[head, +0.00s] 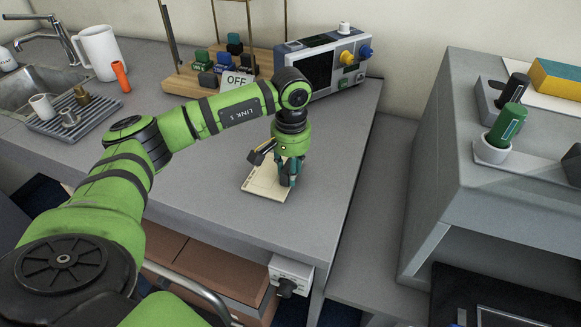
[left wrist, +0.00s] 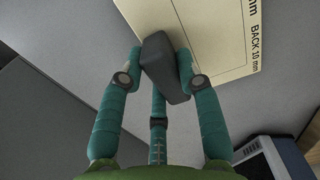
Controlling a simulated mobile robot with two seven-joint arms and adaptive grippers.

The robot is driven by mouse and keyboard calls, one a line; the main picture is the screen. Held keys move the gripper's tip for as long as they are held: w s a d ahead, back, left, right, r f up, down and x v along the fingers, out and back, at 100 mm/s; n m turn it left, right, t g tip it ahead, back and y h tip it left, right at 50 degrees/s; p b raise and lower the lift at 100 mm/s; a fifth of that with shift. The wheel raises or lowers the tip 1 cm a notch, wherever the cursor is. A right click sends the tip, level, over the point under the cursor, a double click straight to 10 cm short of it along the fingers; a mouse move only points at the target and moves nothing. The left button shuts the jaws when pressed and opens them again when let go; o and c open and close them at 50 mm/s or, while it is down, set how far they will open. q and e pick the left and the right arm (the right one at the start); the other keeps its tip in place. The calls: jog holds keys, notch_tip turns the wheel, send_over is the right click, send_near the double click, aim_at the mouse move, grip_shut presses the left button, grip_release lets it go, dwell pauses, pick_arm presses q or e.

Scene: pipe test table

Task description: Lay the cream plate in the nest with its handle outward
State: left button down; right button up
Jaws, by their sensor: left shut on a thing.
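The cream plate (head: 257,182) is at the right part of the grey bench top, below my left gripper (head: 288,178). In the left wrist view the cream plate (left wrist: 213,30) carries dark print, including "BACK 10 mm". Its dark grey block-shaped handle (left wrist: 167,68) is between the fingers of my left gripper (left wrist: 158,75), which is shut on it. I cannot tell whether the plate rests on the bench or is just above it. I cannot make out a nest for certain in either view. My right gripper is not in view.
A benchtop instrument (head: 322,65) stands behind the gripper, with an "OFF" sign (head: 236,81) and wooden rack (head: 186,82) to its left. A drying tray (head: 75,122) and white jug (head: 98,52) are far left. A grey raised unit (head: 470,190) stands right, across a gap.

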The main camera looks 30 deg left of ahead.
pick_arm(q)
jog(key=shift+f, duration=0.15)
jog(key=c, duration=0.9)
grip_release()
jog(key=shift+o, duration=0.2)
jog(key=shift+r, duration=0.65)
notch_tip(320, 180, up, 11)
jog(key=b, duration=0.2)
jog(key=shift+r, duration=0.15)
